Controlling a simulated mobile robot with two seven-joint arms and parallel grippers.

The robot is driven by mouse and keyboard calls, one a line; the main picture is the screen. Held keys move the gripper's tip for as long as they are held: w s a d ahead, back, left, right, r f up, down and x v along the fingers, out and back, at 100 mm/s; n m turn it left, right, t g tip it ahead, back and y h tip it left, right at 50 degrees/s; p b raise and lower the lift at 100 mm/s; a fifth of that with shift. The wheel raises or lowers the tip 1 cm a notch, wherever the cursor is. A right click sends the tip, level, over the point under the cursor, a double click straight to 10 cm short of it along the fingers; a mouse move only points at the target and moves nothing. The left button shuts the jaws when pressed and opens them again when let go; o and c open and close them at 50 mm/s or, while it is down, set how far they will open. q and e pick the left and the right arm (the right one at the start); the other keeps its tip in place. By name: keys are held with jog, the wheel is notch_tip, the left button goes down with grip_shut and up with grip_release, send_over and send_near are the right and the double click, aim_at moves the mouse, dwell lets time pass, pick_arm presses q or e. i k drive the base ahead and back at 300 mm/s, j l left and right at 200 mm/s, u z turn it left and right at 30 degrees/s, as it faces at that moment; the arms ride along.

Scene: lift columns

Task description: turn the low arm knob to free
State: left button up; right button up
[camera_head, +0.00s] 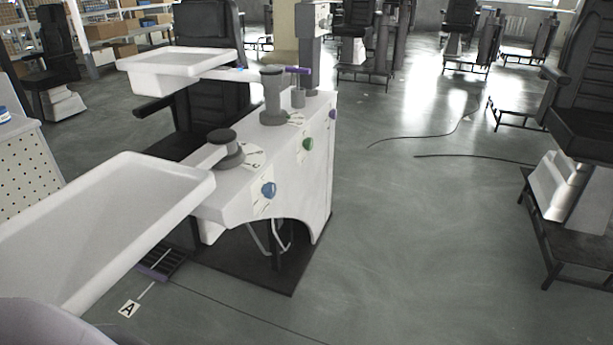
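A white unit (240,200) stands left of centre with three coloured knobs on its side. The blue knob (268,189) is nearest, below the short dark hub (225,145) of the lower arm. The green knob (308,143) is in the middle, below the taller grey hub (272,95) of the higher arm. A small purple knob (333,114) is farther back. The lower arm carries the large white tray (110,215). The plates behind the knobs have marks too small to read, so I cannot tell their settings. Neither gripper is in view.
A second white tray (175,66) sits farther back on the higher arm. A black chair (205,75) stands behind the unit. Cables (440,135) lie on the floor to the right. The grey floor (410,255) right of the unit is mostly clear.

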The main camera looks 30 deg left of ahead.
aim_at(269, 190)
jog(key=i+u, duration=0.1)
jog(key=i, duration=0.5)
jog(key=i+l+u, duration=0.1)
jog(key=i, duration=0.5)
jog(key=i+l+u, duration=0.1)
jog(key=i+u, duration=0.2)
jog(key=u, duration=0.15)
jog(key=i+l+u, duration=0.2)
jog(key=u, duration=0.25)
jog(key=i+l+u, duration=0.5)
jog(key=l+u, duration=0.15)
jog(key=u, duration=0.2)
jog(key=i+l+u, duration=0.15)
jog(key=l+u, duration=0.45)
jog(key=l, duration=0.25)
jog(key=i+l+u, duration=0.1)
jog(key=l+u, duration=0.15)
jog(key=l, duration=0.2)
